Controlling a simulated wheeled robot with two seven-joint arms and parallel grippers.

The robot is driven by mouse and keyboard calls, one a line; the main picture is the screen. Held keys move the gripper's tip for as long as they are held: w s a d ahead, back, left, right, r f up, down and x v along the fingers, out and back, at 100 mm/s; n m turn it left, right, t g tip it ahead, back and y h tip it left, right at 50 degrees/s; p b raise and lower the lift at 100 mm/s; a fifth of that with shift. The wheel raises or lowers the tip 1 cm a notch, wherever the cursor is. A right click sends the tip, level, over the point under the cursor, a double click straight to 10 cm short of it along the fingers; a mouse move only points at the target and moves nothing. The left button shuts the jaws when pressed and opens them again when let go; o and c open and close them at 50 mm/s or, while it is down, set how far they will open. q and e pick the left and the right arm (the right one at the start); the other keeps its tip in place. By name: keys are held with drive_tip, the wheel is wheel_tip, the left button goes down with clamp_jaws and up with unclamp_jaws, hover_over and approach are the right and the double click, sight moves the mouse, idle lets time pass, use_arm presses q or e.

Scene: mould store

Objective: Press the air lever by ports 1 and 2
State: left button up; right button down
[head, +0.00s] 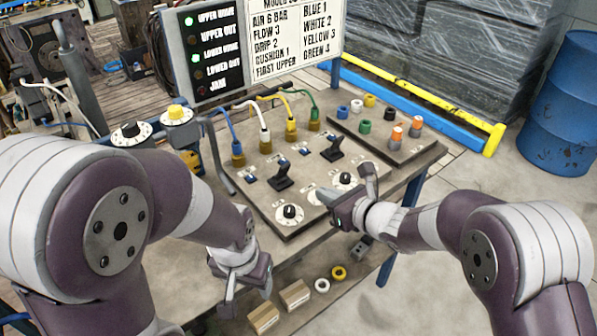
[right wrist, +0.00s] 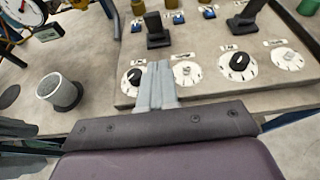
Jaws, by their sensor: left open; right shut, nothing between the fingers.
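The grey valve panel (head: 320,208) on the bench carries two black levers. The left lever (head: 281,180) stands near the blue and white hose ports; it also shows in the right wrist view (right wrist: 156,30). The right lever (head: 332,149) stands near the yellow and green hose ports. My right gripper (head: 368,172) is shut and empty, over the front part of the panel. In the right wrist view its fingers (right wrist: 156,82) point toward the left lever, with a gap before it. My left gripper (head: 247,292) is open and empty, low at the bench's front.
White dials (head: 289,213) line the panel's front. Coloured hoses rise behind the levers. A status board (head: 208,55) shows green lights at UPPER HOME and LOWER HOME. A plate with coloured fittings (head: 405,155) lies to the right; small boxes (head: 294,294) lie below.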

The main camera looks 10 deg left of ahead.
sight(288, 169)
drive_tip(key=x, duration=0.6)
drive_tip(key=shift+w+r+p, duration=0.1)
drive_tip(key=shift+p, duration=0.3)
drive_tip(key=w+a, duration=0.1)
drive_tip(key=w+a+r+p, duration=0.1)
drive_tip(key=a, duration=0.1)
drive_tip(key=shift+w, duration=0.1)
drive_tip(key=shift+w+a, duration=0.3)
drive_tip(key=shift+r, duration=0.1)
